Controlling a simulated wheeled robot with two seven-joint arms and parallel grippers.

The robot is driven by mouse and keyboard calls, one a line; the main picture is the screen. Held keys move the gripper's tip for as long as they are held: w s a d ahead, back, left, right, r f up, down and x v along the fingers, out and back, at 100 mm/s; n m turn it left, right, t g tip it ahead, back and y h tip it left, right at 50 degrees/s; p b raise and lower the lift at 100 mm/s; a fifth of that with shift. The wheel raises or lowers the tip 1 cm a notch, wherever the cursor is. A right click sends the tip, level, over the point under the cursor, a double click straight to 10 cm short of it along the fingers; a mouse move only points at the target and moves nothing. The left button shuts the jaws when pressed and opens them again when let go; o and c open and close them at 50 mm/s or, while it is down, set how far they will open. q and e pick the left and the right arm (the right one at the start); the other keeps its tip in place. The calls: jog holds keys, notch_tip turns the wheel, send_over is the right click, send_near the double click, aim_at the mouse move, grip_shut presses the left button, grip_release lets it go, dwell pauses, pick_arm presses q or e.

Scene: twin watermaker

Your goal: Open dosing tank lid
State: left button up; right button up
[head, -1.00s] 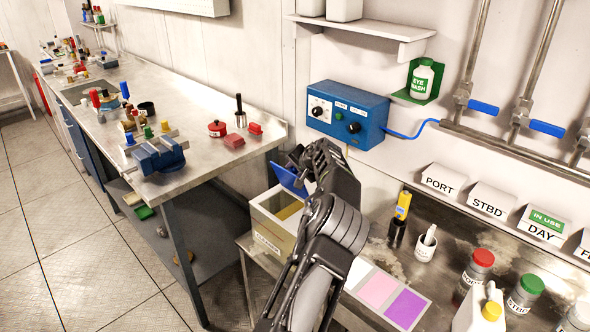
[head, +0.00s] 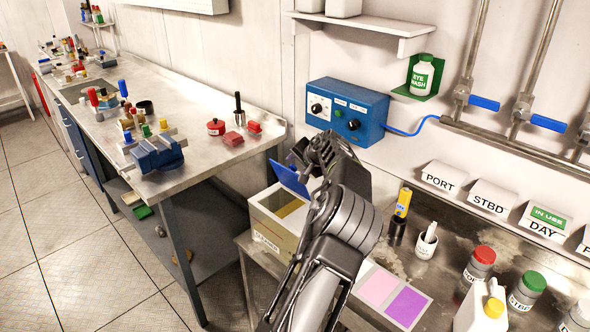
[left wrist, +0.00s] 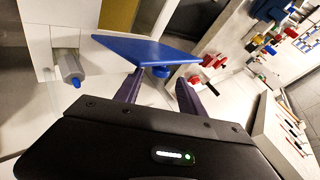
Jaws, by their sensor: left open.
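The dosing tank appears to be the beige box (head: 270,235) with a label on its front, low in the middle of the head view. Its blue lid (head: 290,178) stands raised and tilted, and the yellowish inside shows. My left gripper (head: 298,156) is at the lid's upper right side. In the left wrist view the lid (left wrist: 145,48) lies just beyond the fingers of the left gripper (left wrist: 158,92), which are apart. A blue knob (left wrist: 161,72) on the lid shows near the gap between them; contact cannot be told. My right gripper is not in view.
A blue control box (head: 347,112) hangs on the wall above the tank. A steel workbench (head: 190,100) with a blue vice (head: 158,154) stands left.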

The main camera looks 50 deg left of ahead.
pick_arm(q)
jog(key=shift+b+v, duration=0.35)
jog(key=shift+v, duration=1.55)
jog(key=shift+a, duration=0.1)
